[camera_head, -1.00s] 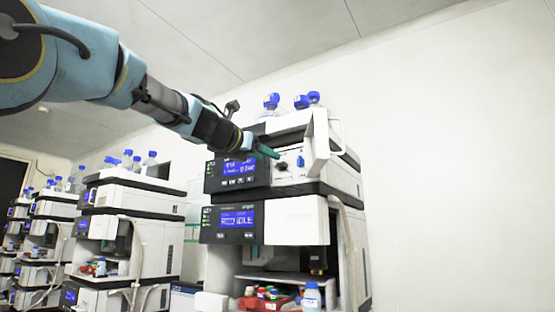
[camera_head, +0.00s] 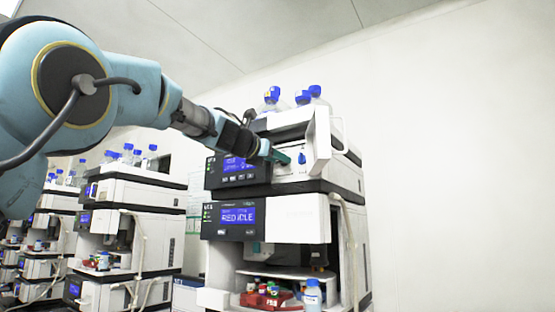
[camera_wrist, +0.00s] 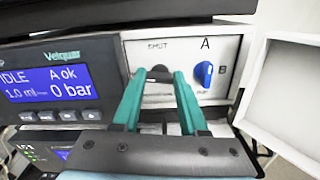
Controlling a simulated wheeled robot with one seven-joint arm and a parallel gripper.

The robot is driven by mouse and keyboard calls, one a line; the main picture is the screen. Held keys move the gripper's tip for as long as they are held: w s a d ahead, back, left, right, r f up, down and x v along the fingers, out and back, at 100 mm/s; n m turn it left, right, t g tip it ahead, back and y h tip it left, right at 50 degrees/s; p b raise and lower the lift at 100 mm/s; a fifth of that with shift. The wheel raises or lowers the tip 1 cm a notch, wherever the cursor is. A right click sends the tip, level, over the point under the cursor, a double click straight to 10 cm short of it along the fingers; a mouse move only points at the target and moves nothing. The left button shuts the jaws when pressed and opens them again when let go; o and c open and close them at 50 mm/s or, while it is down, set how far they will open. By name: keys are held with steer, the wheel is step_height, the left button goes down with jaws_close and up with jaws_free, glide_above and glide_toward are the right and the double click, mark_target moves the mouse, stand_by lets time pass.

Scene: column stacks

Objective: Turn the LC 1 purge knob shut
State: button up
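The dark purge knob (camera_wrist: 160,73) sits on the white front panel under a "SHUT" label in the wrist view. My gripper (camera_wrist: 160,76) has its teal fingertips on either side of the knob, with a small gap showing; it looks open. How deep the tips reach over the knob is hard to tell. In the head view my gripper (camera_head: 282,158) is at the upper module's panel and hides the knob. A blue knob (camera_wrist: 204,73) marked A and B is just right of the fingers. The pump display (camera_wrist: 49,84) reads IDLE, A ok, 0 bar.
A white door (camera_head: 321,142) stands open just right of the panel. Blue-capped bottles (camera_head: 303,98) stand on top. The lower module's display (camera_head: 238,216) reads idle. A red tray (camera_head: 270,300) with vials is in the bay below. More stacks (camera_head: 130,228) stand at left.

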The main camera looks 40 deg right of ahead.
jaws_close()
steer(key=m, duration=0.3)
steer(key=shift+m+b, duration=0.4)
steer(key=m+b, duration=0.1)
steer(key=m, duration=0.3)
steer(key=shift+s+f+m, duration=0.1)
steer(key=shift+m, duration=0.2)
steer(key=m+b, duration=0.1)
steer(key=m, duration=0.3)
steer(key=shift+f, duration=0.1)
steer(key=shift+m+b, duration=0.7)
steer(key=shift+m, duration=1.1)
